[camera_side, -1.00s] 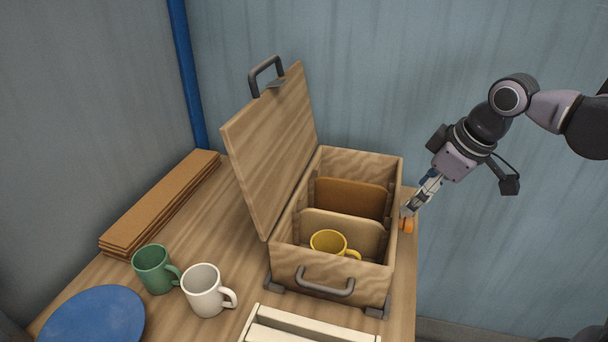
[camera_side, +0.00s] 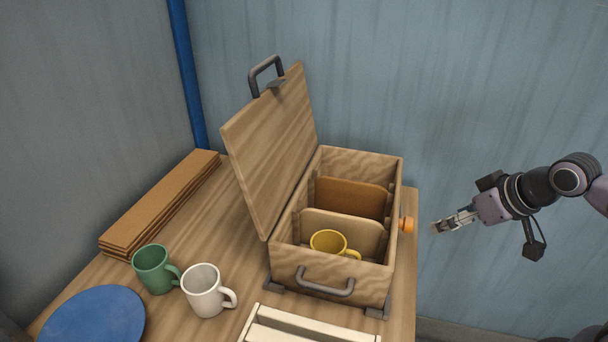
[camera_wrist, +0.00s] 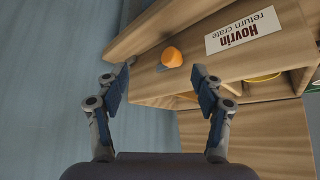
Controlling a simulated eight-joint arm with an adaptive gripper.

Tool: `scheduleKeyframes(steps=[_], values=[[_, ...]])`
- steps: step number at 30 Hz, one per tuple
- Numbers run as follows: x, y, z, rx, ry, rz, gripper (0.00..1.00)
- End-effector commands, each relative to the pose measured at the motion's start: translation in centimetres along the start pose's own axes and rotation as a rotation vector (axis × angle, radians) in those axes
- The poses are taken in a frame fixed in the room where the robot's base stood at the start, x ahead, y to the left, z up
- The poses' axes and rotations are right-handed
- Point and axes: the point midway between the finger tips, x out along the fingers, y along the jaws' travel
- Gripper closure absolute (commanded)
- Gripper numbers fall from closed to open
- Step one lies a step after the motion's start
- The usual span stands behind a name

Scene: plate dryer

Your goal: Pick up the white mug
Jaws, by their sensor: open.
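The white mug (camera_side: 204,291) stands upright on the table at the front left in the side view, its handle towards the right. My gripper (camera_side: 436,229) is off to the right of the wooden box, beyond the table edge and well apart from the mug. In the wrist view my gripper (camera_wrist: 162,75) shows its two fingers spread, with nothing held between them. The white mug does not show in the wrist view.
The wooden box (camera_side: 330,277) stands open, its lid (camera_side: 270,150) tilted up, with a yellow mug (camera_side: 328,241) inside. An orange knob (camera_side: 407,225) is on its right side. A green mug (camera_side: 153,270), blue plate (camera_side: 93,322), boards (camera_side: 160,203) and pale rack (camera_side: 305,328) are around.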

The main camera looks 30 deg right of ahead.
Motion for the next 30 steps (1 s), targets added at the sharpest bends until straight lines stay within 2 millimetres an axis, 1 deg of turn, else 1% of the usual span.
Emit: scheduleKeyframes(steps=[10,12,23,26,29,30], values=[[0.0,0.0,0.0,-0.001,-0.001,0.000,0.32],[0.0,0.0,0.0,-0.001,-0.001,0.000,0.13],[0.0,-0.1,-0.1,-0.001,-0.003,-0.003,0.13],[-0.3,-0.9,-1.0,0.003,-0.022,-0.016,0.13],[-0.9,-2.5,-2.8,0.016,-0.068,-0.041,0.13],[-1.1,-3.5,-3.7,0.023,-0.092,-0.053,0.13]])
